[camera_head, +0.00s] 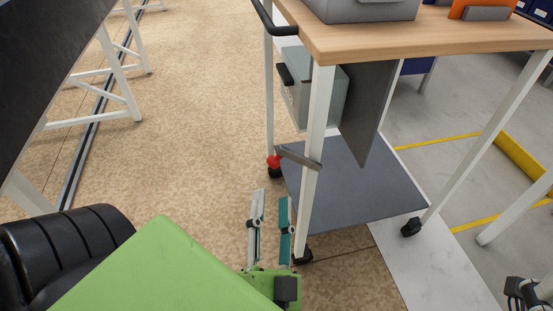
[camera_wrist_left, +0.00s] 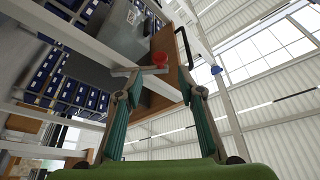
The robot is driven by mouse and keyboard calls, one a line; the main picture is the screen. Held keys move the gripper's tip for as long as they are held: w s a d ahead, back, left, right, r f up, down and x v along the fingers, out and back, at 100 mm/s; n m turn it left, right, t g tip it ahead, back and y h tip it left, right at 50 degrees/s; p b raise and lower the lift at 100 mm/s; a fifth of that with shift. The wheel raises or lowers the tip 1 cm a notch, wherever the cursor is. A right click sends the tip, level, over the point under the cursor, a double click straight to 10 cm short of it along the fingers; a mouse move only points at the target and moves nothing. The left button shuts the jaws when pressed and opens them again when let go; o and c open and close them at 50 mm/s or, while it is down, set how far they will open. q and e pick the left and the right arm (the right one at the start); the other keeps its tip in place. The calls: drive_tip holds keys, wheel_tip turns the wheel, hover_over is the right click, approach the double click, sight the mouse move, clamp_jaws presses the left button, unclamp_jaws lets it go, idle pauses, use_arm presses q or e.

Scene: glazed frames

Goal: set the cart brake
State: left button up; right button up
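The cart (camera_head: 440,40) has a wooden top, white legs and black casters. A grey brake lever (camera_head: 300,157) with a red knob (camera_head: 273,161) sits on its near leg, low beside the lower shelf. My left gripper (camera_head: 271,194) is open and empty, its two teal fingers pointing towards the knob from just below it in the picture. In the left wrist view the red knob (camera_wrist_left: 160,59) shows between and beyond the open fingertips, with the lever (camera_wrist_left: 127,72) running left from it. No contact shows.
A black handle (camera_head: 270,22) juts from the cart top. A black chair-like thing (camera_head: 65,245) is at lower left. Tan floor (camera_head: 190,110) left of the cart is clear.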

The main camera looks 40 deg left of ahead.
sight(274, 162)
use_arm(q)
drive_tip(key=x, duration=0.9)
drive_tip(key=shift+w+a+r, duration=0.1)
drive_tip(key=shift+w+a, duration=0.05)
drive_tip(key=shift+w, duration=0.05)
clamp_jaws()
